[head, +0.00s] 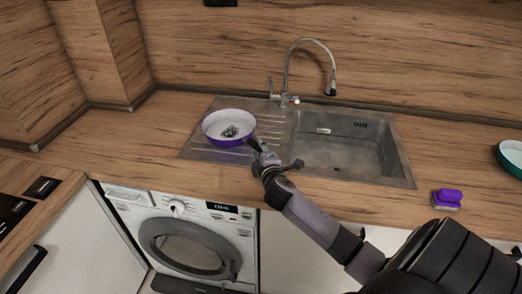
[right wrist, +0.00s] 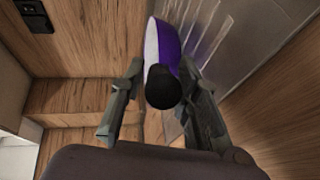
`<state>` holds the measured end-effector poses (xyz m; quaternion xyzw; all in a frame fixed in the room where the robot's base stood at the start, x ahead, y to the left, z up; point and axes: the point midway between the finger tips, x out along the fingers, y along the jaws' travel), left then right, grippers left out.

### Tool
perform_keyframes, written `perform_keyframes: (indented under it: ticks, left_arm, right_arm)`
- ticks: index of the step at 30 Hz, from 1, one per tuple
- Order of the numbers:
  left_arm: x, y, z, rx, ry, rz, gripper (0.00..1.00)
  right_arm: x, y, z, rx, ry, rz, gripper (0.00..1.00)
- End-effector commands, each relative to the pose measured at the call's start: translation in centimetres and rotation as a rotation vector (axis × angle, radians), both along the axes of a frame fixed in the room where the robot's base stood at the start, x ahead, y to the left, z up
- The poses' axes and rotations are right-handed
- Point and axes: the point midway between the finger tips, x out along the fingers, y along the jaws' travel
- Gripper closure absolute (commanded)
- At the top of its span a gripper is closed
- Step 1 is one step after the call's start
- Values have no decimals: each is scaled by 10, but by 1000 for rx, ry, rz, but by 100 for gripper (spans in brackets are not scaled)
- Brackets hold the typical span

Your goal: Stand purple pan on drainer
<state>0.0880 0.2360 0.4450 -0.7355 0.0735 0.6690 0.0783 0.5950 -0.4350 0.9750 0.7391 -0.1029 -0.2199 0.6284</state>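The purple pan (head: 207,136), white inside with a dark patch at its bottom, is over the ribbed drainer (head: 197,151) left of the sink bowl. It looks roughly level, open side up; whether it touches the drainer all round is unclear. Its dark handle points toward my right gripper (head: 277,160). In the right wrist view the purple pan wall (right wrist: 168,42) shows beyond the black handle end (right wrist: 162,88), which lies between the two spread fingers of my right gripper (right wrist: 160,72). A small gap shows beside the handle. My left gripper is not in view.
The sink bowl (head: 340,154) with a tall tap (head: 287,72) lies right of the drainer. A purple sponge or brush (head: 446,198) and part of a teal bowl (head: 510,158) are on the counter at right. A washing machine (head: 188,238) stands below. A wooden wall rises behind.

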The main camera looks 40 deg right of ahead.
Motion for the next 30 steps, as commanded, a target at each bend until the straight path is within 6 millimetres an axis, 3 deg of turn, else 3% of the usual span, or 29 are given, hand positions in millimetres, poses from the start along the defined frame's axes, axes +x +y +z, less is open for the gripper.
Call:
perform_keyframes:
  ticks: [4, 16, 30]
  left_arm:
    - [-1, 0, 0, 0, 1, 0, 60]
    - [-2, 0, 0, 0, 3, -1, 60]
    - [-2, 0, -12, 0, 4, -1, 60]
  right_arm:
    - [0, 0, 0, 0, 0, 0, 59]
    - [-5, 3, 2, 1, 1, 1, 59]
    - [-86, 42, 19, 1, 0, 1, 59]
